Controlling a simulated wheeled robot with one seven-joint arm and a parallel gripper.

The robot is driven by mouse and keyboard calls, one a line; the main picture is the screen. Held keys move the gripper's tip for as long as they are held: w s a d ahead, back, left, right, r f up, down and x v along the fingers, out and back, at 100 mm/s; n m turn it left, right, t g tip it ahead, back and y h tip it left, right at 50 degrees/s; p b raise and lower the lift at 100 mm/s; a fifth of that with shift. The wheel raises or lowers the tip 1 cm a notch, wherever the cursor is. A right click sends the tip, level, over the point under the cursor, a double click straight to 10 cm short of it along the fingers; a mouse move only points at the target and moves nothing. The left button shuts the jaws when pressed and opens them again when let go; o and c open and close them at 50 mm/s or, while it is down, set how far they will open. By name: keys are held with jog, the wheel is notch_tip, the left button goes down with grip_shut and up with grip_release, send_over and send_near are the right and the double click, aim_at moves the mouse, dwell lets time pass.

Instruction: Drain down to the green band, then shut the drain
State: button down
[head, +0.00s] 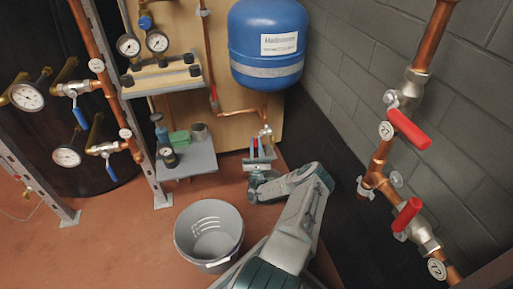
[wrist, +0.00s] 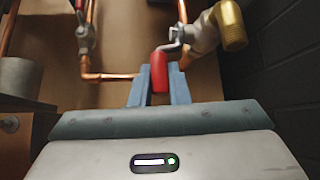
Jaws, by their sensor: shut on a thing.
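The blue expansion vessel (head: 268,45) hangs on the back board. Below it is a small valve (head: 265,132) with a brass outlet (wrist: 231,25), open-ended in the wrist view. My gripper (head: 258,152) is at this valve. In the wrist view its two blue-grey fingers (wrist: 160,88) are closed on either side of the red lever (wrist: 160,72), which points down. Several round gauges show, including one on the upper left rig (head: 129,45) and one at the grey shelf (head: 168,157). Their needles and any green band are too small to read.
A grey bucket (head: 208,236) stands on the floor, left of my arm. A grey shelf (head: 190,161) holds a green block and a cup. Copper pipework with red-lever valves (head: 409,129) rises at the right, near the brick wall. Another red-lever valve (wrist: 82,35) is at left in the wrist view.

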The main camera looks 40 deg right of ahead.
jog(key=shift+d+h, duration=0.1)
jog(key=shift+h, duration=0.2)
jog(key=c, duration=1.4)
grip_release()
jog(key=shift+s+a+f, duration=0.15)
jog(key=shift+a+f, duration=0.1)
jog(key=shift+f, duration=0.05)
jog(key=shift+p+v, duration=0.55)
jog(key=shift+v, duration=5.95)
jog(key=shift+s, duration=0.1)
